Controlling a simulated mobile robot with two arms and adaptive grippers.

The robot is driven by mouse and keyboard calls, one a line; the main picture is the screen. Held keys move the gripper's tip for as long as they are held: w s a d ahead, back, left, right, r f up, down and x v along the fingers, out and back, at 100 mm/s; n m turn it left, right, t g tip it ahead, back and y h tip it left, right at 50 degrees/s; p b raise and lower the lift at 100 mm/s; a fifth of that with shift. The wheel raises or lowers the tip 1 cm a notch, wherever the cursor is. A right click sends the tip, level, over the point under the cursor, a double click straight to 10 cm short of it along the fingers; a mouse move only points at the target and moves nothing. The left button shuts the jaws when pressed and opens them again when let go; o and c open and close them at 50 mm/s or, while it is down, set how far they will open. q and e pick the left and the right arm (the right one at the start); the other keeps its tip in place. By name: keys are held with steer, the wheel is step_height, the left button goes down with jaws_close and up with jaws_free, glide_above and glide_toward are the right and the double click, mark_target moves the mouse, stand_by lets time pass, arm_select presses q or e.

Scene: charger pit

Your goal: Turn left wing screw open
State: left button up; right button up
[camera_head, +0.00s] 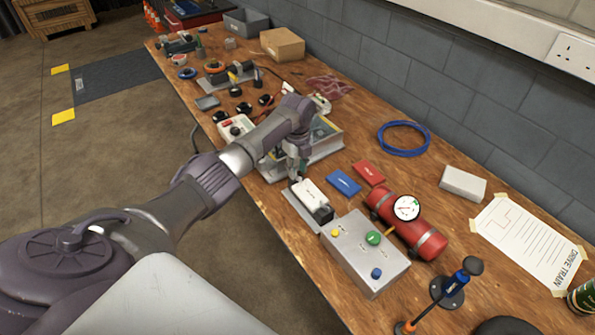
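My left arm reaches in from the left across the bench. My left gripper (297,176) points down at the near end of an open metal housing (322,152), close to the far end of a white block (308,201) in a grey tray. The fingers are small and dark here, so I cannot tell whether they are open or shut or touch anything. I cannot make out the left wing screw; the gripper and forearm cover part of the housing. My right gripper is not in view.
A blue cable coil (404,151) lies by the wall.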

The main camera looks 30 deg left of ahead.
arm_select(q)
steer(key=shift+f, duration=0.9)
steer(key=shift+c, duration=0.3)
jaws_close()
